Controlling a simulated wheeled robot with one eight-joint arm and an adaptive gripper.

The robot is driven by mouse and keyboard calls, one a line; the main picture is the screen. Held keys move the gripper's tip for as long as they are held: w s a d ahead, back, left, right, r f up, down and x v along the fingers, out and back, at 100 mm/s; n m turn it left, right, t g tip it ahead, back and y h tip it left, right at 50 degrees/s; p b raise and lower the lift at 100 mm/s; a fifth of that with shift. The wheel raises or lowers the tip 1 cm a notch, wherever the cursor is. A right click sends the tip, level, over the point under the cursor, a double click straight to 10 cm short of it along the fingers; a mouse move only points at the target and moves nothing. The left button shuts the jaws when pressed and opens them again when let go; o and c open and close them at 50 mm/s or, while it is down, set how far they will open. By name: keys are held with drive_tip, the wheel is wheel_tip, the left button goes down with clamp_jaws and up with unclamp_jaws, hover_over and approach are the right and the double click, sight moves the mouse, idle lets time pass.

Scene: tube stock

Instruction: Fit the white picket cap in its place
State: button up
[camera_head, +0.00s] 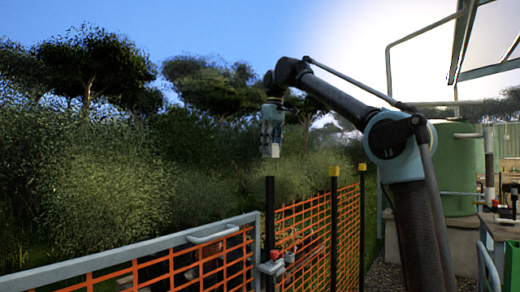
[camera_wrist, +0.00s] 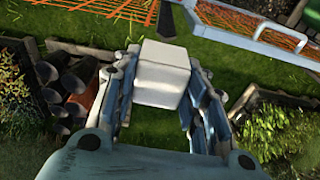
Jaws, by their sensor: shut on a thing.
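My gripper (camera_head: 271,138) is shut on the white picket cap (camera_head: 271,152), which juts out below the fingers. In the wrist view the cap (camera_wrist: 163,75) is a white block between the two blue-grey fingers (camera_wrist: 160,95). In the head view the cap hangs in the air above a bare black picket post (camera_head: 269,215), with a visible gap between them. Two other posts to the right bear yellow caps (camera_head: 334,171). The post's top is hard to make out in the wrist view.
An orange mesh fence (camera_head: 318,235) runs between the posts. A grey-framed gate (camera_head: 150,250) with a red and grey latch (camera_head: 273,262) meets the bare post. Dense bushes stand behind. A green tank (camera_head: 455,170) and a bench stand at the right.

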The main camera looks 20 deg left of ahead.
drive_tip(key=shift+s+a, duration=0.3)
drive_tip(key=shift+a, duration=0.05)
drive_tip(key=shift+f, duration=0.1)
drive_tip(key=shift+f, duration=2.8)
drive_tip(key=shift+w+d, duration=0.1)
drive_tip(key=shift+f, duration=0.2)
drive_tip(key=shift+f, duration=0.6)
drive_tip(key=shift+f, duration=0.2)
drive_tip(key=shift+f, duration=1.65)
